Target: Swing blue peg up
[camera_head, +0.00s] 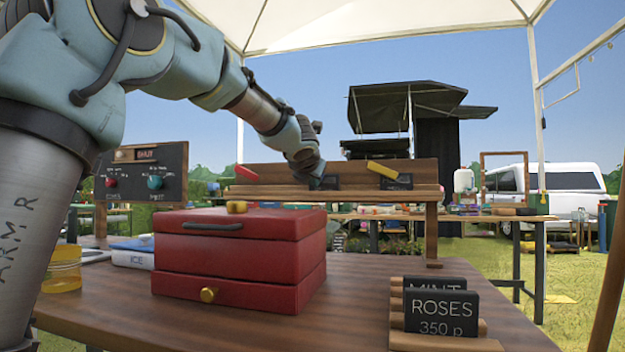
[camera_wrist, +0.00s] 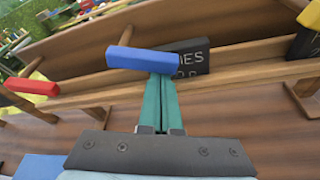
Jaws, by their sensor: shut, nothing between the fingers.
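The blue peg (camera_wrist: 145,59) shows in the wrist view, lying nearly level across the picture in front of a wooden board (camera_wrist: 70,48). A short wooden piece (camera_wrist: 126,36) stands at its left end. My gripper (camera_wrist: 161,80) has its green fingers together and empty, with the tips at the lower edge of the blue peg's right half. I cannot tell whether they touch it. In the head view my gripper (camera_head: 316,182) is at the board (camera_head: 290,172) and hides the blue peg.
A red peg (camera_head: 246,174) is left of my gripper and a yellow peg (camera_head: 382,169) right. A dark sign (camera_wrist: 190,55) stands behind the blue peg.

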